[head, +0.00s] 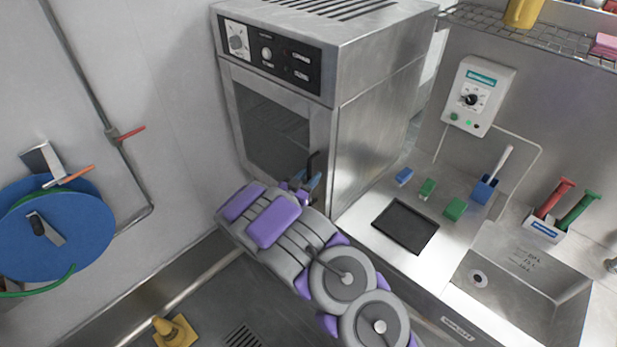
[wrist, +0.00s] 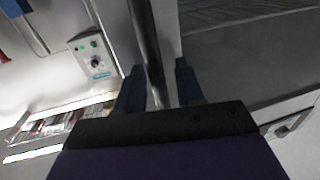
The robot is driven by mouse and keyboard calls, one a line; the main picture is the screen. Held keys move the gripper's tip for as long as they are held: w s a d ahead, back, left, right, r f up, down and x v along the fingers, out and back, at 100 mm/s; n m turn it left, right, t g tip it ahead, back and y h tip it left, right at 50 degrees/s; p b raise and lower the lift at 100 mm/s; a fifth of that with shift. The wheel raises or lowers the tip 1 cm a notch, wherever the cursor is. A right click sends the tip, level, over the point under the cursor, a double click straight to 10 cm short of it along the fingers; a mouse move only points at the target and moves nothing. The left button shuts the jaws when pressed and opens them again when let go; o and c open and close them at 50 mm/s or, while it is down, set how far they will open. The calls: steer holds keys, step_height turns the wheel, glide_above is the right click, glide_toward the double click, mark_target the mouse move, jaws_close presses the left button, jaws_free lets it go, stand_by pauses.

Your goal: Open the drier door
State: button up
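The drier (head: 375,110) is a steel cabinet with a control panel at the top and a dark glass door (head: 272,128) on its front. The door looks closed. A dark upright bar handle (head: 313,163) is at the door's lower right edge. My gripper (head: 303,184) is at the handle, partly hidden by my own arm. In the wrist view, the handle bar (wrist: 146,38) runs down between the two blue fingers of my gripper (wrist: 160,85). The fingers are apart. A gap shows on the right side of the bar; contact on the left side cannot be told.
A wall stands close on the left, with a blue hose reel (head: 60,240). A steel counter to the right holds a black mat (head: 404,226), small brushes and a sink (head: 510,285). A yellow cone (head: 175,332) stands on the floor at the lower left.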

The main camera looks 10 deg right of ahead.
jaws_close()
steer(key=shift+a, duration=0.1)
stand_by(0.4)
